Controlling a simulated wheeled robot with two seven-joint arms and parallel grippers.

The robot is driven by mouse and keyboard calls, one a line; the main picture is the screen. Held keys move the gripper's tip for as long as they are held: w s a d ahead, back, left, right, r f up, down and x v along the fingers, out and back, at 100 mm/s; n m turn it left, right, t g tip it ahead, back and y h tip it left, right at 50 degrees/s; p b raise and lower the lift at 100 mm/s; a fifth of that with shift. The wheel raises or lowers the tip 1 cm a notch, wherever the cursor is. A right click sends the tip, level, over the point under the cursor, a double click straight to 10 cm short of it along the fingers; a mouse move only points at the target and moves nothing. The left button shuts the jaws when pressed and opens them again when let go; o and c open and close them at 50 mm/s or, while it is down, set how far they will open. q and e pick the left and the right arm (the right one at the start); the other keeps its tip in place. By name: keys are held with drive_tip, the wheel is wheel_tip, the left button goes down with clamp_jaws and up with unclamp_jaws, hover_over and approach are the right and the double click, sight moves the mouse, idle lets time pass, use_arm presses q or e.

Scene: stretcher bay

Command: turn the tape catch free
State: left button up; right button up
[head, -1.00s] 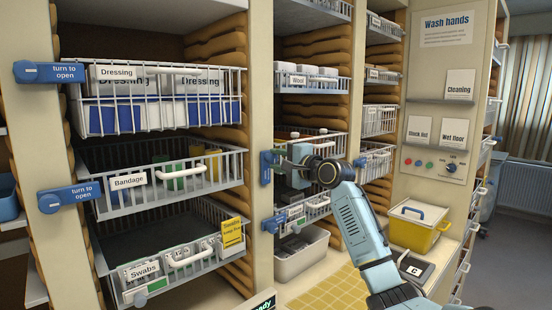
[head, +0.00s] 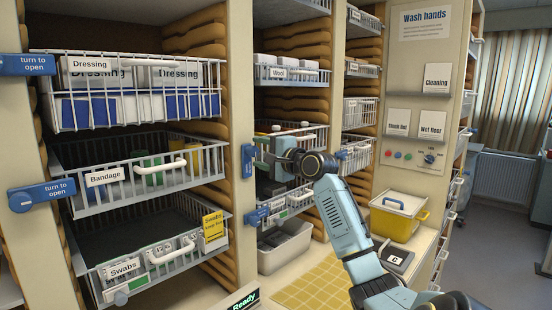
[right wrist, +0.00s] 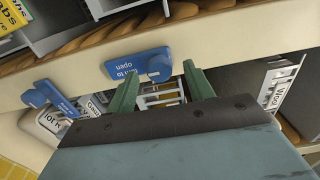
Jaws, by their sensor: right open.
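A blue catch (head: 248,160) sits on the post left of the middle column's basket. No tape label can be read on that basket (head: 310,141), which my arm partly hides. In the right wrist view the same catch (right wrist: 138,66) shows a "turn to open" plate and a round knob. My right gripper (head: 262,152) is just right of the catch in the head view. In the right wrist view its two green fingers (right wrist: 162,85) are apart and empty, with the knob just beyond the gap. I cannot tell whether they touch it. My left gripper is out of view.
Another blue catch (head: 256,215) is lower on the same post. Left-column baskets labelled Dressing (head: 135,110) and Bandage (head: 80,203) have their own catches. A Wool basket (head: 292,85) is above. A yellow box (head: 398,225) stands on the counter right of my arm.

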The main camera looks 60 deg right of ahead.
drive_tip(key=s+a+b, duration=0.2)
drive_tip(key=s+b, duration=0.1)
drive_tip(key=s, duration=0.9)
drive_tip(key=shift+s+a, duration=0.15)
drive_tip(key=shift+s, duration=0.05)
